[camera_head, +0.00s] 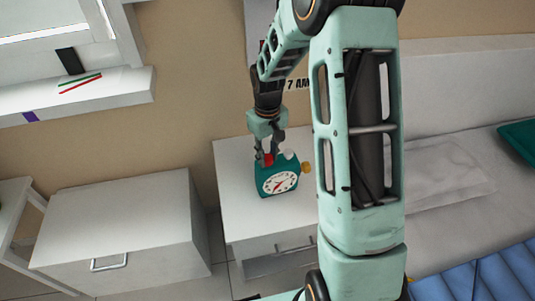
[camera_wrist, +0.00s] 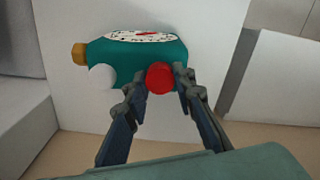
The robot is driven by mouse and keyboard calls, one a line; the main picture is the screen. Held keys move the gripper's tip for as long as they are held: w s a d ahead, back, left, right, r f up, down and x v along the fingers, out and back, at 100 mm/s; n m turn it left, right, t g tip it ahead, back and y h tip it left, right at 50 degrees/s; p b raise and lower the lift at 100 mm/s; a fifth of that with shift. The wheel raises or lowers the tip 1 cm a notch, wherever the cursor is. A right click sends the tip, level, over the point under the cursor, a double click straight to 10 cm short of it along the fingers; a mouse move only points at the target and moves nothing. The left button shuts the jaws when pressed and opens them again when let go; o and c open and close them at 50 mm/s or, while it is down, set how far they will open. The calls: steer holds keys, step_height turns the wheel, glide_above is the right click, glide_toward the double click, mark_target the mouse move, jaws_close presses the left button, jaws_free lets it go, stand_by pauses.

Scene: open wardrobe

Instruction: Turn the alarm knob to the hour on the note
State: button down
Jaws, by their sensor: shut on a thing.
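The teal alarm clock (camera_head: 263,186) stands on a white nightstand (camera_head: 232,205), its white dial with a red hand facing the head camera. In the wrist view the clock (camera_wrist: 120,55) shows a red knob (camera_wrist: 160,78), a white knob (camera_wrist: 102,77) and a yellow-brown knob (camera_wrist: 79,54). My gripper (camera_wrist: 161,80) comes down from above with its fingers on either side of the red knob, shut on it. The note's text on the wall (camera_head: 299,84) reads "7 AM"; its left part is hidden by my arm. The hand's exact hour is too small to tell.
A white drawer cabinet (camera_head: 120,225) stands to the left, with a gap between it and the nightstand. A bed (camera_head: 450,150) with a blue cover lies at the right. A window sill (camera_head: 120,92) is at upper left.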

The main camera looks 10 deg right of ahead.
mark_target(267, 157)
steer(key=shift+n, duration=0.6)
steer(key=c, duration=1.6)
jaws_free()
step_height(267, 157, up, 12)
